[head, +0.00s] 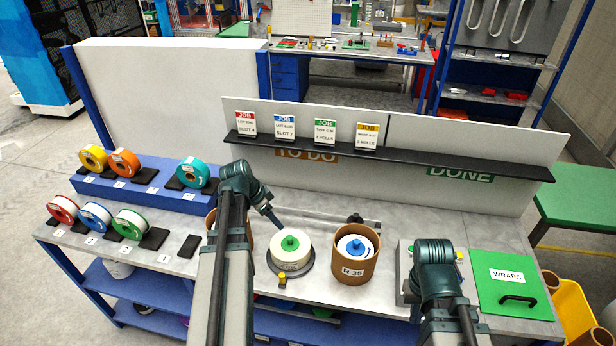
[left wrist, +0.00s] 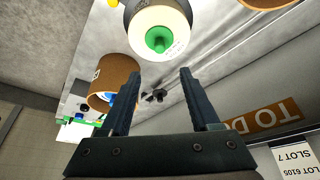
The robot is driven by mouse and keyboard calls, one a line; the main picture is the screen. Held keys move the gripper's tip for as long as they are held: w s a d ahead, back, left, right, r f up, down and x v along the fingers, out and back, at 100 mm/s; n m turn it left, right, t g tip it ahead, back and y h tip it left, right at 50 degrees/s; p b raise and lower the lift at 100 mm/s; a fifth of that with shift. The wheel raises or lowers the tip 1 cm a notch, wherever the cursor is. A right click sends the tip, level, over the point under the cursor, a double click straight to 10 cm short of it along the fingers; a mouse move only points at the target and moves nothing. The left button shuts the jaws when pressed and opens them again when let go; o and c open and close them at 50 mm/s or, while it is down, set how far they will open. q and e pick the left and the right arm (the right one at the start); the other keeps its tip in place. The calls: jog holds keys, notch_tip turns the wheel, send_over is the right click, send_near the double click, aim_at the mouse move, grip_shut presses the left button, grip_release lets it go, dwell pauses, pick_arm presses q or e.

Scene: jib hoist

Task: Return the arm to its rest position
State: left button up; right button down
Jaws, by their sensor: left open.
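My left arm (head: 232,240) rises from the bottom of the head view and bends over the workbench. Its left gripper (head: 276,220) points down and to the right, just behind a white spool with a green knob (head: 291,250). In the left wrist view the two jaws of the left gripper (left wrist: 159,74) stand apart with nothing between them. The spool (left wrist: 158,30) shows beyond the fingertips there, apart from them. My right arm (head: 438,275) is folded at the lower right; its gripper does not show.
A brown tub marked R 35 (head: 354,268) stands right of the spool. A green WRAPS lid (head: 510,288) lies at the right. Colored reels (head: 97,217) stand at the left. A dark shelf with job cards (head: 400,158) runs behind the left gripper.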

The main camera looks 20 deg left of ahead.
pick_arm(q)
jog(key=s+d+f+n+g+y+b, duration=0.1)
jog(key=s+d+f+b, duration=0.2)
jog(key=d, duration=0.8)
jog(key=s+d+f+g+y+b, duration=0.1)
jog(key=s+d+f+b, duration=0.3)
jog(key=d, duration=0.7)
jog(key=s+d+f+n+g+y+b, duration=0.1)
jog(key=s+d+f, duration=0.4)
jog(key=d, duration=0.6)
jog(key=g+b, duration=0.1)
jog(key=b, duration=0.1)
jog(key=shift+d+f+n+y+b, duration=0.2)
jog(key=shift+n+y+b, duration=0.1)
jog(key=shift+b, duration=0.1)
